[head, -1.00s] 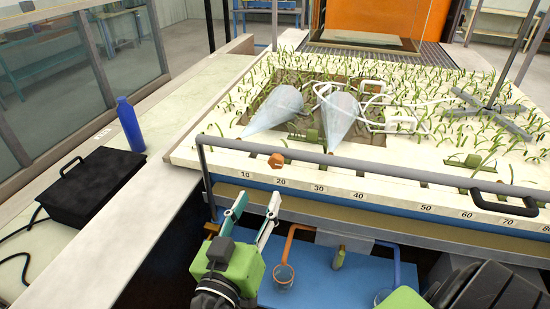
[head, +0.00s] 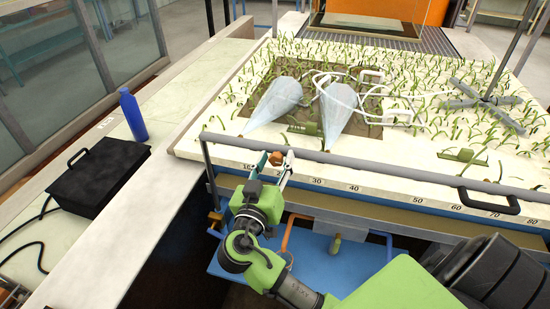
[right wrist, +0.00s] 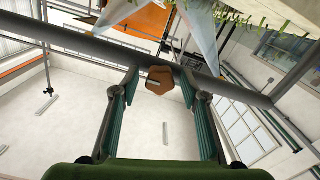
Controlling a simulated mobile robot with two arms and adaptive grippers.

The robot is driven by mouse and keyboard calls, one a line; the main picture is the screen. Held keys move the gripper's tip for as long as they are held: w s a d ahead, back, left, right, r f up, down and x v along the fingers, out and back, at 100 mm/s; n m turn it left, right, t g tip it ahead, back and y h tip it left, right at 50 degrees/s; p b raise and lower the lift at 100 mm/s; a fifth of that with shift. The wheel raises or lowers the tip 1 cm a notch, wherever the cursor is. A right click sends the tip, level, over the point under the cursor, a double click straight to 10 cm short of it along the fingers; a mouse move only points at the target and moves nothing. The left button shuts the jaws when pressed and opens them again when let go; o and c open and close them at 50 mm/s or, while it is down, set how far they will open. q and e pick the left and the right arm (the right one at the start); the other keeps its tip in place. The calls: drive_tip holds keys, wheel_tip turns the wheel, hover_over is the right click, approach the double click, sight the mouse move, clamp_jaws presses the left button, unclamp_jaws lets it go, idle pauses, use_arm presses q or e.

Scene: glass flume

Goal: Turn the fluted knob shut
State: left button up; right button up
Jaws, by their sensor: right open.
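The fluted knob (head: 276,158) is small and orange-brown, at the front rail of the flume, above the scale near the 20 mark. In the right wrist view the knob (right wrist: 159,81) shows a lobed edge and a dark slot or bar on its face. My right gripper (head: 275,165) is open, with its fingertips on either side of the knob. In the right wrist view a gap shows on each side between the knob and the fingers of the gripper (right wrist: 159,84). Contact cannot be made out. My left gripper is not in view.
A grey rail (head: 380,171) runs along the flume's front, with a black handle (head: 488,204) at right. Two pale translucent cones (head: 272,101) lie on the planted bed. A blue bottle (head: 133,115) and black case (head: 98,176) stand on the left ledge.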

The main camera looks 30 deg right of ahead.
drive_tip(key=c, duration=1.1)
